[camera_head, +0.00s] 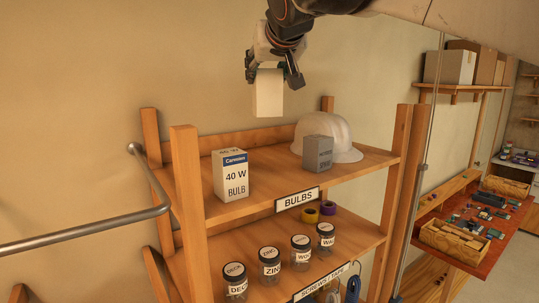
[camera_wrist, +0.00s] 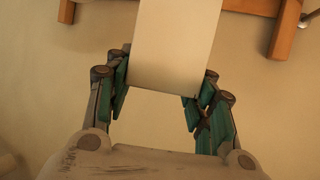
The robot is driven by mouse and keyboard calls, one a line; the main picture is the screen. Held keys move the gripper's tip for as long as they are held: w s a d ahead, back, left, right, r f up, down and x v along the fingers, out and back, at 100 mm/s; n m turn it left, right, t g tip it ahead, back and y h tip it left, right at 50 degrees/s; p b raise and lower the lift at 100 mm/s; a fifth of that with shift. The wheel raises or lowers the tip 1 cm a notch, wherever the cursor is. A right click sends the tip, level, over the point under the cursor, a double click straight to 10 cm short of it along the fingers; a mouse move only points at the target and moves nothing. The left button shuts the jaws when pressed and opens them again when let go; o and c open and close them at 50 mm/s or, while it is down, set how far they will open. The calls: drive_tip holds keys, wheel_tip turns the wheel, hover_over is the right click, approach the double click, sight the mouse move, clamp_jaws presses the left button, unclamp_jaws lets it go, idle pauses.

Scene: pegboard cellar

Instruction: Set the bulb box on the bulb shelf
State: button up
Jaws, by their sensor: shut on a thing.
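My gripper (camera_head: 275,72) is shut on a plain cream box (camera_head: 268,95), held upright in the air above the shelf unit; no print shows on its visible faces. In the wrist view the box (camera_wrist: 175,40) sits between the two green-padded fingers of my gripper (camera_wrist: 160,90). The top shelf (camera_head: 265,196) carries a "BULBS" label (camera_head: 297,199). A white and blue "40 W BULB" box (camera_head: 230,176) stands at its left. A grey box (camera_head: 318,153) stands at its right. Wood shows between these two boxes.
A white hard hat (camera_head: 343,135) sits behind the grey box. Wooden posts (camera_head: 188,200) rise at the shelf corners. A metal rail (camera_head: 80,238) is at left.

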wheel_tip(320, 180, down, 17)
drive_tip(key=b, duration=1.3)
drive_tip(key=shift+f, duration=0.1)
drive_tip(key=shift+f, duration=0.1)
drive_tip(key=o, duration=0.8)
